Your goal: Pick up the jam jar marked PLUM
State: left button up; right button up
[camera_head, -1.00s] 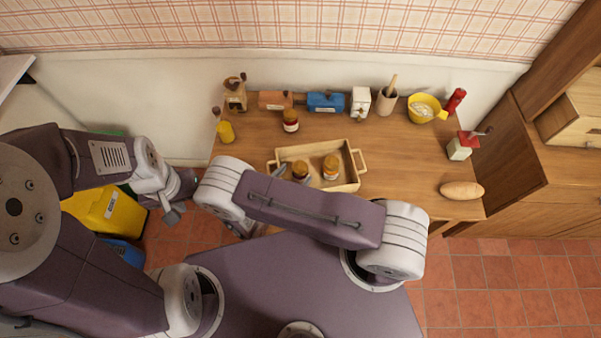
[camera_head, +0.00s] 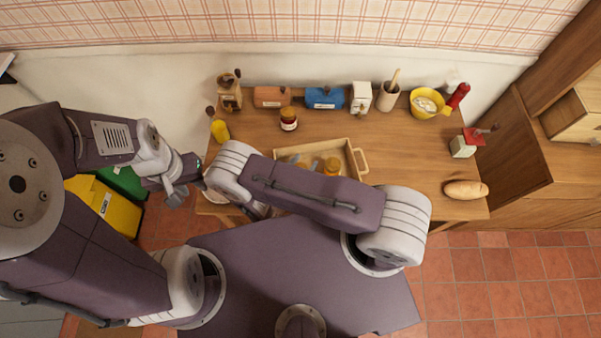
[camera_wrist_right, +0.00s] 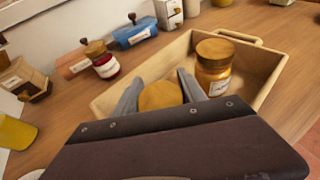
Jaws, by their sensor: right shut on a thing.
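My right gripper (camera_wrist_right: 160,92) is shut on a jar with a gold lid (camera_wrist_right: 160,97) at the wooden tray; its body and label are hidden. In the head view, my right arm covers most of this jar. A second gold-lidded jar with amber contents (camera_wrist_right: 214,68) stands upright in the tray, right of the gripper; it also shows in the head view (camera_head: 332,166). A third jar, with dark red contents (camera_wrist_right: 103,62), stands outside the tray (camera_head: 289,119). I cannot read any label. My left gripper (camera_head: 181,191) is off the table's left side; its opening is unclear.
The wooden tray (camera_wrist_right: 262,92) has raised walls and handles. A blue box (camera_head: 324,98), a utensil pot (camera_head: 388,97), a yellow bowl (camera_head: 425,104) and other items line the table's back. Bread (camera_head: 465,190) lies at right.

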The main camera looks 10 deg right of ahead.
jog(key=shift+s+r, duration=0.15)
jog(key=shift+s, duration=0.15)
jog(key=c, duration=0.5)
jog(key=shift+a, duration=0.1)
grip_shut()
jog(key=shift+w, duration=0.5)
notch_tip(320, 180, up, 10)
jog(key=shift+s+d, duration=0.2)
jog(key=shift+s, duration=0.05)
